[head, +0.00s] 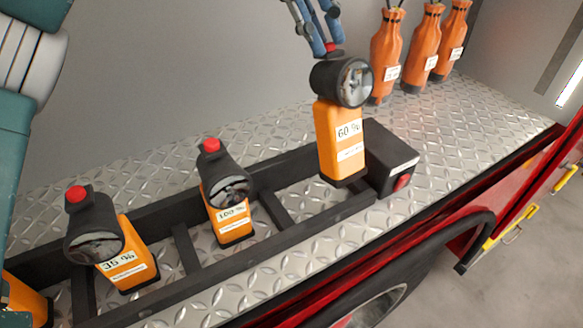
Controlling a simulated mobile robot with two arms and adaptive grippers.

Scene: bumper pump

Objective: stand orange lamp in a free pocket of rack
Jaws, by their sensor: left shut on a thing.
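The orange lamp (340,140), labelled 60 %, has a black head with a round lens and a red button on top. It is upright, over or partly in the right end pocket of the black rack (305,226); I cannot tell whether its base touches the floor of the pocket. My left gripper (331,46), with blue fingers, comes down from the top and is shut on the lamp at its red button. Two other orange lamps, 100 % (228,213) and 35 % (122,263), stand in rack pockets to the left. My right gripper is not in view.
A black box with a red button (389,160) closes the rack's right end. Several orange bottles (419,52) stand at the back right. Another orange object (27,304) is cut off at the lower left. The diamond-plate surface (470,115) is clear on the right, before the red edge.

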